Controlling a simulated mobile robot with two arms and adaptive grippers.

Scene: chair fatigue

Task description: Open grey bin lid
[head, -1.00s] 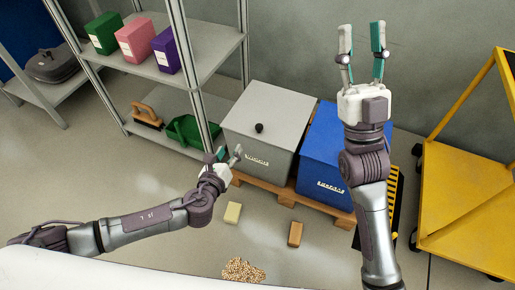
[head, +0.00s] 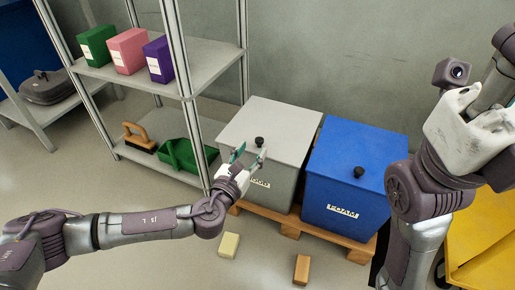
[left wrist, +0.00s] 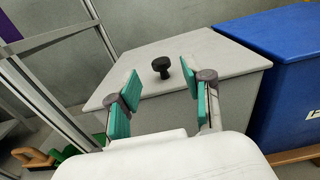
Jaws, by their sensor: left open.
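The grey bin (head: 284,182) stands on a wooden pallet with its flat lid (head: 269,118) closed. A black round knob (head: 259,141) sticks up near the lid's front edge. My left gripper (head: 250,153) is open and empty, just in front of the knob in the head view. In the left wrist view the knob (left wrist: 161,66) appears beyond and between the two teal fingers of my left gripper (left wrist: 160,84), apart from both. My right gripper (head: 470,118) is raised at the upper right; its fingertips are not clearly shown.
A blue bin (head: 345,185) with its own knob stands close to the right. A metal shelf (head: 205,70) with boxes and a green dustpan (head: 185,157) is at the left. A pale block (head: 229,245) and a brown block (head: 302,269) lie on the floor.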

